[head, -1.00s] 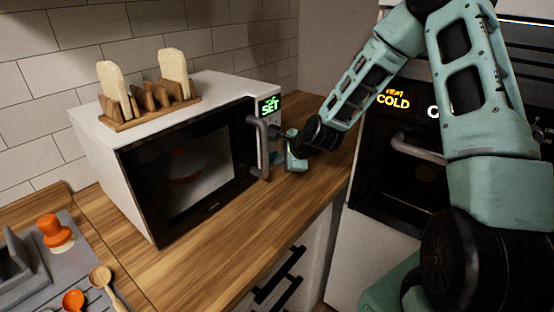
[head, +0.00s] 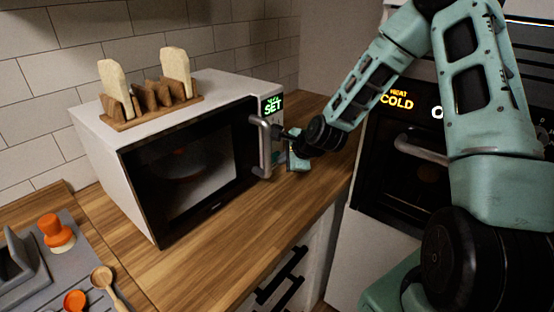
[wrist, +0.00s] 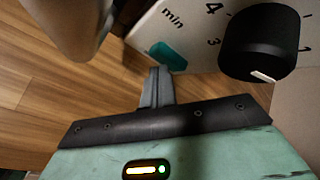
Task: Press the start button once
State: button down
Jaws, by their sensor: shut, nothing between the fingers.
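The teal start button (wrist: 168,55) sits low on the white control panel of the microwave (head: 190,165), under the "min" dial. In the wrist view my gripper (wrist: 158,72) is shut and empty. Its fingertips appear just at the button's lower edge; I cannot tell whether they touch it. In the head view my gripper is at the microwave's right front, just right of the door handle (head: 262,148), and the button is hidden there. The display (head: 272,105) reads "SET" in green.
The black timer dial (wrist: 260,42) is right of the button, and the grey handle also shows at the wrist view's upper left (wrist: 75,20). An oven (head: 400,170) reading "COLD" stands right. A toast rack (head: 160,105) tops the microwave. The wooden counter (head: 250,235) in front is clear.

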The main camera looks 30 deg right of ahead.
jog(key=shift+s+d+p, duration=0.1)
jog(key=shift+s+d, duration=0.2)
jog(key=shift+s, duration=0.5)
jog(key=shift+s+d+p, duration=0.15)
jog(key=shift+s+d, duration=0.15)
jog(key=shift+s, duration=0.55)
jog(key=shift+s+d+p, duration=0.1)
jog(key=shift+s+d, duration=0.2)
jog(key=shift+s, duration=0.5)
